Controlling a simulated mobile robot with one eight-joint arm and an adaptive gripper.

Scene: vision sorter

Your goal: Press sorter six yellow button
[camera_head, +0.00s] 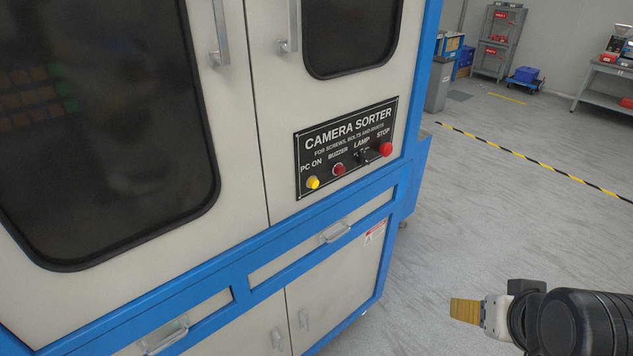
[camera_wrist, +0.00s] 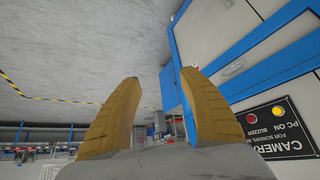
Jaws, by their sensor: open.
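The sorter (camera_head: 235,130) is a large white cabinet with a blue frame, filling the left of the head view. Its black panel (camera_head: 318,168) reads "CAMERA SORTER". The yellow button (camera_head: 313,183), labelled "PC ON", is at the panel's lower left. In the wrist view, the yellow button (camera_wrist: 278,112) is at the right, beside the red buzzer button (camera_wrist: 251,119). My gripper (camera_head: 465,311) is at the lower right of the head view, to the right of the sorter and apart from it. In the wrist view its yellow fingers (camera_wrist: 170,100) are spread, with nothing between them.
Door handles (camera_head: 220,33) and a drawer handle (camera_head: 337,233) stick out from the sorter. The floor (camera_head: 480,215) right of it is clear, crossed by a yellow-black line (camera_head: 540,165).

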